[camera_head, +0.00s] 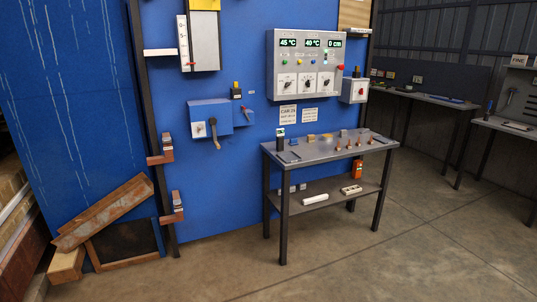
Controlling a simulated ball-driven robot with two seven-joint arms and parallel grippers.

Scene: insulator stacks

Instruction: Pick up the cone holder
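A grey metal table (325,157) stands against the blue wall, with several small items on top. Small copper-coloured upright pieces (348,144) stand in a row on its right half. Tan blocks (311,138) lie near the middle back. A dark upright device with a pale display (280,141) stands at the left end. I cannot tell which item is the cone holder; they are too small. Neither of my grippers shows in the head view.
The table's lower shelf (325,199) holds a white bar (315,199) and a pale block (351,190). A control panel (305,63) hangs above. Planks (103,213) lean at the left. The concrete floor (400,245) is clear in front. Workbenches (430,97) stand at the right.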

